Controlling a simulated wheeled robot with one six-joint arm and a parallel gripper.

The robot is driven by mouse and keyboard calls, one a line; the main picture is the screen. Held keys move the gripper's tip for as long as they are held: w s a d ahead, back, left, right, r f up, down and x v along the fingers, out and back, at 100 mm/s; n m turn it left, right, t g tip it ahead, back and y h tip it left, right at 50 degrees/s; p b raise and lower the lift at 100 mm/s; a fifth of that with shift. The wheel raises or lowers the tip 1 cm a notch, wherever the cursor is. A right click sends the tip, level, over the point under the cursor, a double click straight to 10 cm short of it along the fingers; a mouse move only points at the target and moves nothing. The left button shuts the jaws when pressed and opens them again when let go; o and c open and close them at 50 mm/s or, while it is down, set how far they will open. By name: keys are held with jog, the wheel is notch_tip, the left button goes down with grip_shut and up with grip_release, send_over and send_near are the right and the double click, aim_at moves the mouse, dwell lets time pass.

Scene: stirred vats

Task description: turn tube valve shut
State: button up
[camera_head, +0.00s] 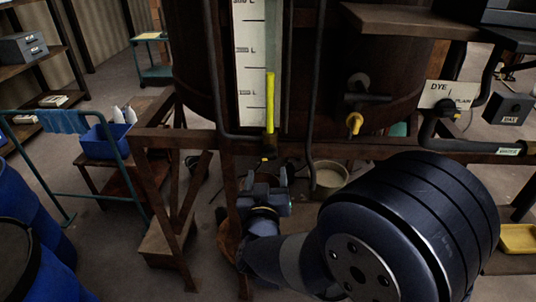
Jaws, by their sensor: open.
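A long yellow lever (270,102) stands upright in front of the lower part of the white level scale (249,60). Its lower end meets a dark valve body (268,147) at the frame's cross beam, on the line of the sight tube. I take this to be the tube valve; the lever lies along the tube. My gripper (268,180) is below the valve and the beam in the picture, open and apart from the lever. Its fingertips are small and dark, and nothing shows between them.
A large dark vat (404,75) stands behind the beam. A tap with a short yellow handle (354,123) sticks out to the right, near a DYE/PLAIN sign (448,95). A pot (329,177) stands below. Wooden legs and blue barrels (35,215) are on the left.

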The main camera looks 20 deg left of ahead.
aim_at(268, 158)
jog(key=p+x, duration=0.1)
jog(key=x, duration=0.6)
jog(key=shift+w+p, duration=0.1)
jog(key=shift+p, duration=0.3)
jog(key=shift+c, duration=0.3)
jog(key=c, duration=0.9)
